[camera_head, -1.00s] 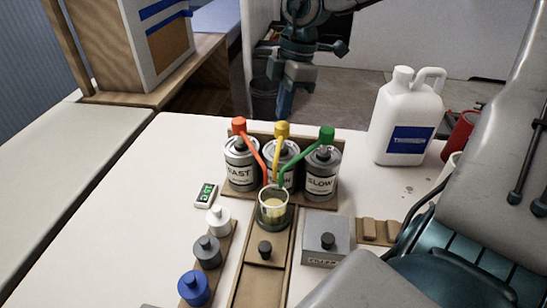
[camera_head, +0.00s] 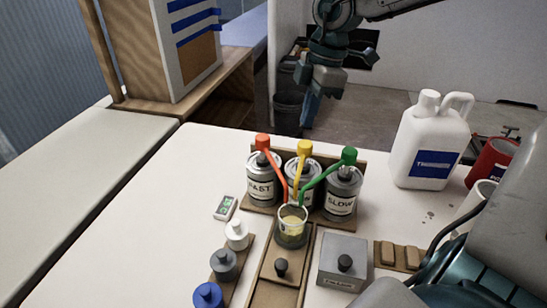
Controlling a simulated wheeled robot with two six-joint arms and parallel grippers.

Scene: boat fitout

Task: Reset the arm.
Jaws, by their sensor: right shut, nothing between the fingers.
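My right gripper (camera_head: 311,109) hangs at the top middle, beyond the far edge of the white table (camera_head: 150,215). Its fingers are shut with nothing between them, and they point down, clear of everything on the table. Its arm comes in from the upper right. My left gripper is not in view.
Cans with red, yellow and green spouts (camera_head: 341,195) stand around a clear cup (camera_head: 292,226) with yellowish contents. A white jug (camera_head: 430,145) and a red container (camera_head: 490,162) stand at right. A grey box (camera_head: 343,262), small timer (camera_head: 225,207) and knobbed weights (camera_head: 224,264) are nearer.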

